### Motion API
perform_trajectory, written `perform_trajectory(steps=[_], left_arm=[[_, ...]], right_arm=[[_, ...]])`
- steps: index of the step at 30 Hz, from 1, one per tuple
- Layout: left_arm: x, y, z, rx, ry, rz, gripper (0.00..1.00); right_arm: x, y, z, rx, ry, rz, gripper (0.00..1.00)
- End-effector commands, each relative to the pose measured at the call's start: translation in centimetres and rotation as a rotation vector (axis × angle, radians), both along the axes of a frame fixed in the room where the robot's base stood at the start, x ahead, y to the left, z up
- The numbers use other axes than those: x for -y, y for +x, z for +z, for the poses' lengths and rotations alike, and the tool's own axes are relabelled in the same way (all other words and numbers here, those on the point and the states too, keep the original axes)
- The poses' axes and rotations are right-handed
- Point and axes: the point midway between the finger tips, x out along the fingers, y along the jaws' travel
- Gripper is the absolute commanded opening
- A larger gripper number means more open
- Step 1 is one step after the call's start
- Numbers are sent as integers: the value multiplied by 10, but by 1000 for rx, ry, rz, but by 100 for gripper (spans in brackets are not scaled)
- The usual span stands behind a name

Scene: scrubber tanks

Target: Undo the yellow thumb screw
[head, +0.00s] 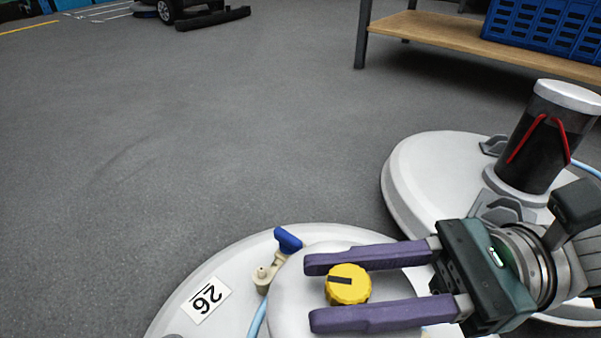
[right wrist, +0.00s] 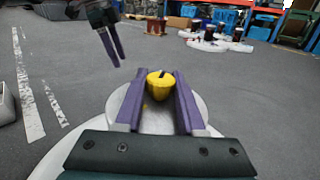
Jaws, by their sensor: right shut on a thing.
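The yellow thumb screw (head: 348,284) has a black bar mark on its top and sits on the white dome of the front tank (head: 240,262). My right gripper (head: 313,292) reaches in from the right with its two purple fingers on either side of the screw, shut on it. In the right wrist view the yellow screw (right wrist: 160,84) shows between the fingers, near their far ends. My left gripper (right wrist: 112,48) hangs in the air at the upper left of the right wrist view, away from the screw; its opening is unclear. It is outside the head view.
A second white tank (head: 436,160) with a dark cylinder (head: 540,150) stands behind right. A wooden shelf (head: 450,35) holds blue crates (head: 545,25). Grey floor at left is clear.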

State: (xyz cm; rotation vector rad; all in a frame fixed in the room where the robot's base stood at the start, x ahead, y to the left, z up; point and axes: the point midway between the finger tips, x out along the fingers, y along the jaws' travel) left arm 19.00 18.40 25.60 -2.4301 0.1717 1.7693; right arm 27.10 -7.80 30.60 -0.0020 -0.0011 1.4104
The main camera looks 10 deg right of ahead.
Motion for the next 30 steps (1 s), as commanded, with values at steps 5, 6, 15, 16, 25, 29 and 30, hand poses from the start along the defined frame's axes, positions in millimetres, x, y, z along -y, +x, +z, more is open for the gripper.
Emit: perform_trajectory(steps=[5,6,15,16,25,29,30], left_arm=[[0,0,0,0,0,0,62],[0,0,0,0,-1,1,62],[2,0,0,0,-8,6,62],[2,0,0,0,-9,6,62],[3,0,0,0,-11,7,62],[3,0,0,1,-10,6,62],[3,0,0,1,-10,6,62]], right_arm=[[0,1,-3,2,-12,150,0],[0,1,-3,0,-12,181,0],[0,0,-3,-2,-10,343,0],[0,0,-3,-3,-9,352,0],[0,-1,-4,-4,-9,402,0],[1,-1,-4,-4,-9,405,0],[1,-1,-4,-4,-10,405,0]])
